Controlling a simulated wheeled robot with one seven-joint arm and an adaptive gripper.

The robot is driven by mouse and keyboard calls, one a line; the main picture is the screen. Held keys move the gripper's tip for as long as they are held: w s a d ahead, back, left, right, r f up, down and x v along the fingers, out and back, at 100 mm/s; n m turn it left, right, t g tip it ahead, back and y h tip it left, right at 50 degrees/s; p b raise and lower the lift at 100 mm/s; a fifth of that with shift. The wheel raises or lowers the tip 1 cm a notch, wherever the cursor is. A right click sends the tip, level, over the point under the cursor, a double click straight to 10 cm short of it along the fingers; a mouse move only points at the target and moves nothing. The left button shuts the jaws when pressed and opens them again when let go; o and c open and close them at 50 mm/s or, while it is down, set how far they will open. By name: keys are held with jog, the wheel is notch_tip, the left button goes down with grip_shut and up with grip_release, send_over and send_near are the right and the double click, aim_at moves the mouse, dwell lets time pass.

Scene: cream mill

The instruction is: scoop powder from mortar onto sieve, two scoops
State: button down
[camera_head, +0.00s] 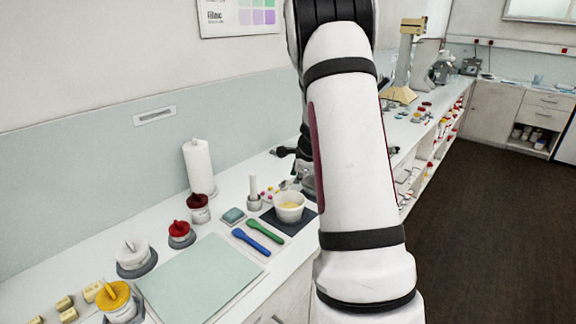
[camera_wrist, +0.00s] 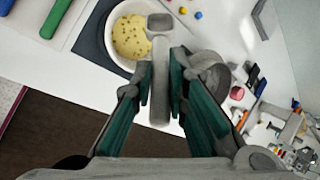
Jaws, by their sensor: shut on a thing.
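The white mortar (camera_head: 289,212) stands on a dark mat on the bench and holds yellow powder; the wrist view shows brown specks in the powder (camera_wrist: 130,36). My gripper (camera_wrist: 161,85) is shut on a grey scoop (camera_wrist: 160,60). The scoop's flat head overlaps the mortar's right rim in the wrist view; its height above it is unclear, and no powder shows on it. A round grey object (camera_wrist: 212,72), possibly the sieve, is partly hidden behind the right finger. My arm hides most of the gripper in the head view.
A blue spoon (camera_head: 251,242) and green spoon (camera_head: 265,231) lie left of the mortar. A pestle (camera_head: 254,191) stands behind them. Red-lidded jars (camera_head: 180,234), a white roll (camera_head: 198,167) and a pale green mat (camera_head: 200,277) are farther left. Small coloured beads (camera_wrist: 183,10) lie near the mortar.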

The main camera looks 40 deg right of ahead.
aim_at(296, 209)
jog(key=shift+w+d+r, duration=0.2)
jog(key=shift+w+d, duration=0.05)
jog(key=shift+d, duration=0.05)
jog(key=shift+w+f+b, duration=0.1)
jog(key=shift+f+b, duration=0.45)
jog(key=shift+f, duration=0.4)
jog(key=shift+f+b, duration=0.85)
jog(key=shift+f, duration=0.2)
jog(key=shift+f+b, duration=2.75)
jog(key=shift+b, duration=0.65)
jog(key=shift+a+f+b, duration=0.1)
jog(key=shift+f+b, duration=0.3)
jog(key=shift+b, duration=0.15)
jog(key=shift+a+f, duration=0.15)
jog(key=shift+a, duration=0.05)
jog(key=shift+d+r+p, duration=0.15)
jog(key=shift+r+p, duration=0.9)
jog(key=shift+p, duration=0.1)
jog(key=shift+d+r+p, duration=0.15)
jog(key=shift+r+p, duration=0.9)
jog(key=shift+p, duration=0.1)
jog(key=shift+r+p, duration=2.5)
jog(key=shift+p, duration=0.15)
